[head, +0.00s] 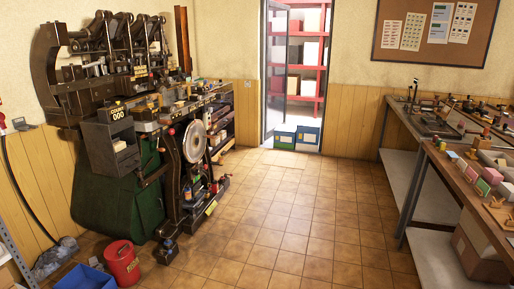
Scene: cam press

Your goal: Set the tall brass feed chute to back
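A large dark press machine (70,95) stands against the left wall, with several upright levers and arms on top. A box marked "COUNT 000" (118,112) is on its front. A green housing (112,208) sits below, and a round metal wheel (195,142) is at its right side. I cannot pick out the tall brass feed chute for certain among the machine's small parts, so its position cannot be told. Neither of my grippers is in view.
A red bucket (122,264) and a blue bin (86,277) stand on the floor at front left. Workbenches (422,133) with small items line the right side. The tiled floor (290,215) in the middle is clear up to the open doorway, where boxes (296,138) stand.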

